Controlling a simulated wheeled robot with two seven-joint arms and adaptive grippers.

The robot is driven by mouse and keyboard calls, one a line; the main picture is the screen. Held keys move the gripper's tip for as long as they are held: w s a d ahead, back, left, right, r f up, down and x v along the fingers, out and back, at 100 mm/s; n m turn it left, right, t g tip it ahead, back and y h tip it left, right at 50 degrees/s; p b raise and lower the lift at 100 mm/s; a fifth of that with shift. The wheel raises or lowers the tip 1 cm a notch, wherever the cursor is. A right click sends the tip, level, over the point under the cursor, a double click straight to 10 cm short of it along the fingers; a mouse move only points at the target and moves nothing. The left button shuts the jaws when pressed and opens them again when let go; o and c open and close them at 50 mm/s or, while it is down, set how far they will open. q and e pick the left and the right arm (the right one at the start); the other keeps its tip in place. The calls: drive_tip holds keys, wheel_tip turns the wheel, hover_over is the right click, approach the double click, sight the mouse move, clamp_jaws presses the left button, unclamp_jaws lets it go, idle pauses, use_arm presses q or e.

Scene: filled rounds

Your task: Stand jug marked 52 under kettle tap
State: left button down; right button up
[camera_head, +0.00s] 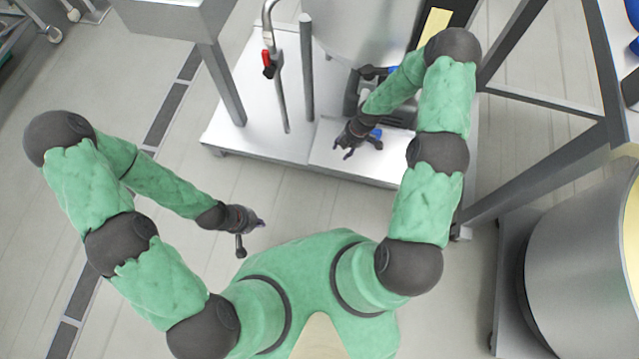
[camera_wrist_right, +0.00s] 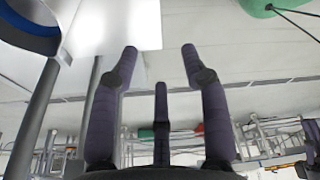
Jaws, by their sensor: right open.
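I cannot make out a jug or a number 52 in either view. A red-handled tap fitting (camera_head: 268,64) sits on a curved steel pipe beside a large steel vessel (camera_head: 365,25) in the head view; I cannot tell whether it is the kettle tap. My right gripper (camera_head: 347,148) is over the pale platform, near dark fittings with blue parts. Its fingers are spread and empty in the right wrist view (camera_wrist_right: 160,65). My left gripper (camera_head: 260,224) is out over the floor, left of my body; its fingers are too small to read.
The pale platform (camera_head: 235,130) carries upright posts. A grey steel frame (camera_head: 540,165) and a large round steel vessel (camera_head: 575,265) stand at the right. A blue-rimmed round thing (camera_wrist_right: 35,42) is at the wrist view's top left. Floor (camera_head: 300,205) before the platform is clear.

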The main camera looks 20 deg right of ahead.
drive_tip(key=s+a+r+m, duration=0.1)
drive_tip(key=s+a+m, duration=0.6)
drive_tip(key=s+m, duration=0.2)
drive_tip(key=s+a+r+m+y, duration=0.1)
drive_tip(key=s+a+r+m, duration=0.1)
drive_tip(key=s+a+m, duration=0.6)
drive_tip(key=s+m, duration=0.1)
drive_tip(key=m, duration=0.2)
drive_tip(key=shift+r+g, duration=0.3)
drive_tip(key=shift+s, duration=0.1)
